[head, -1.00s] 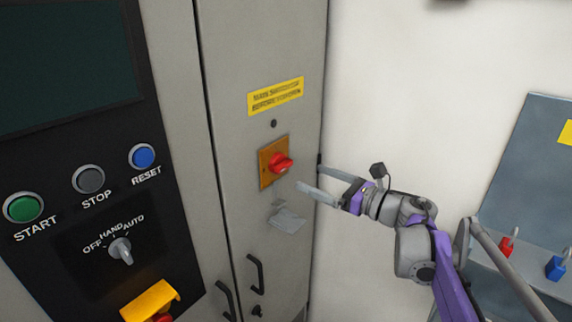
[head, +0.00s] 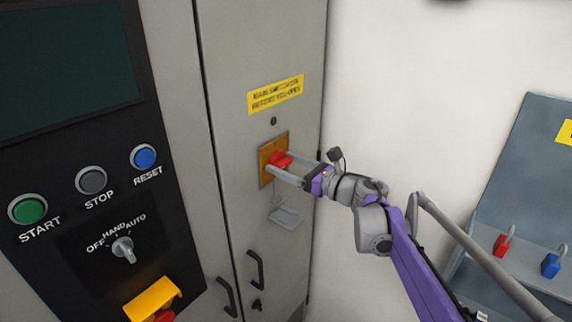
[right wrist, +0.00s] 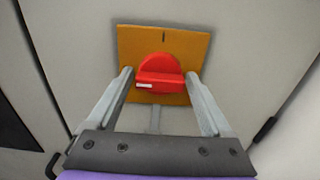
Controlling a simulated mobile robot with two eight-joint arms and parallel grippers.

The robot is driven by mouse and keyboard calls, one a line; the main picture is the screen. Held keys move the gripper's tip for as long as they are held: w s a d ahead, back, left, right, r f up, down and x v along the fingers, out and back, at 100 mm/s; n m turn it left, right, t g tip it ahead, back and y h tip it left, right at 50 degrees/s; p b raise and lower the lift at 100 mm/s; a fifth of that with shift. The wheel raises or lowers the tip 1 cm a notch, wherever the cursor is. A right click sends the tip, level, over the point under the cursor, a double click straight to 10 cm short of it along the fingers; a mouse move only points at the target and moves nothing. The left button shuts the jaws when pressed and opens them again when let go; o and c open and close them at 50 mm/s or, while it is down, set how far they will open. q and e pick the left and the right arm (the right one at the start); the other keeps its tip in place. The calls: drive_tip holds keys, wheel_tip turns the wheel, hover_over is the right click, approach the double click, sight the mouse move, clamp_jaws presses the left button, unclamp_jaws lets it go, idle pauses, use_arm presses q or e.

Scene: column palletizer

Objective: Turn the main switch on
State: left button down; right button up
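The main switch is a red rotary handle (head: 281,160) on an orange-yellow plate (head: 266,172), mounted on the grey cabinet door under a yellow warning label (head: 275,95). In the right wrist view the red handle (right wrist: 159,77) lies roughly level across the plate (right wrist: 190,48), with a white mark at its left end. My right gripper (head: 279,164) is open, its fingers reaching to either side of the handle. In the right wrist view gaps show between the handle and both fingers of the gripper (right wrist: 160,82). My left gripper is not in view.
A control panel at left has START (head: 28,209), STOP (head: 92,180) and RESET (head: 143,157) buttons and a selector knob (head: 122,249). Door handles (head: 254,270) sit below the switch. Red (head: 501,245) and blue (head: 551,265) padlocks are at right.

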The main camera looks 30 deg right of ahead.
drive_tip(key=c, duration=1)
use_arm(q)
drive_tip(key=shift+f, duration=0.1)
use_arm(e)
drive_tip(key=m+b, duration=0.1)
drive_tip(key=m, duration=0.2)
drive_tip(key=shift+f+m, duration=0.1)
drive_tip(key=shift+m, duration=0.3)
drive_tip(key=m+b, duration=0.1)
drive_tip(key=m, duration=0.3)
drive_tip(key=shift+m, duration=0.3)
drive_tip(key=m, duration=0.4)
drive_tip(key=shift+b, duration=0.3)
use_arm(q)
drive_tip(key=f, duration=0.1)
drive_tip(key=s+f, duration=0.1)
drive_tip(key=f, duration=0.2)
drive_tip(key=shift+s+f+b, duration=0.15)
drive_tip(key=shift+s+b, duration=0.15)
drive_tip(key=shift+b, duration=0.05)
use_arm(e)
drive_tip(key=m, duration=0.5)
drive_tip(key=shift+m, duration=0.3)
